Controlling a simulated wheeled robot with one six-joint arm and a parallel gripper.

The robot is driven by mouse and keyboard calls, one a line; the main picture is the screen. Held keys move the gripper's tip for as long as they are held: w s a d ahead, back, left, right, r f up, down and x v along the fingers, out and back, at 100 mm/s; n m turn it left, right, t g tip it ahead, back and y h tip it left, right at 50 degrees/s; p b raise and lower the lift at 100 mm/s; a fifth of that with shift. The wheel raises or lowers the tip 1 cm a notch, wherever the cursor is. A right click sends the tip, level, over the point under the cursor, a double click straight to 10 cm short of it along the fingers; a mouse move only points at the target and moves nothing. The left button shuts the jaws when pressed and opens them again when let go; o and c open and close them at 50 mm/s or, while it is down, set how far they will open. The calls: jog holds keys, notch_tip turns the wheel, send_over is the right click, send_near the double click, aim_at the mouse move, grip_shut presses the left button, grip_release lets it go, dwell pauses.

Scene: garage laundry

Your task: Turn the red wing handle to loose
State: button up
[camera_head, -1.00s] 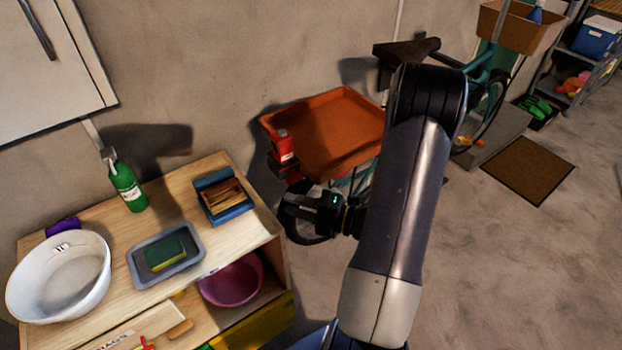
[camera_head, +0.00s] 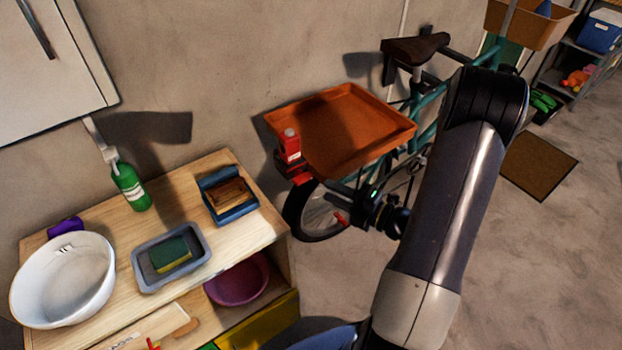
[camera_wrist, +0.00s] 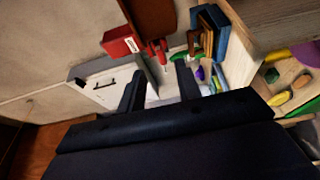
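A red two-lobed part (camera_wrist: 157,50), which looks like the wing handle, shows in the wrist view just beyond my fingertips, beside a red block with a white label (camera_wrist: 120,42). In the head view, red parts (camera_head: 298,177) sit under a red bottle-like thing (camera_head: 289,146) at the orange tray's left corner. I cannot tell which of them is the handle. My gripper (camera_head: 338,198) is right of and below these parts in the head view. In the wrist view its two fingers (camera_wrist: 159,84) are apart with nothing between them, not touching the red part.
The orange tray (camera_head: 318,172) is above my gripper, with a teal bicycle (camera_head: 428,103) behind. A wooden bench (camera_head: 185,199) at left holds a white basin (camera_head: 30,300), grey tray (camera_head: 140,279), green bottle (camera_head: 128,186) and blue holder (camera_head: 238,214).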

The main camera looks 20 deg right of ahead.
aim_at(307, 181)
jog(key=p+x, duration=0.1)
jog(key=x, duration=0.6)
jog(key=shift+w+a, duration=0.15)
jog(key=shift+w, duration=0.05)
grip_shut()
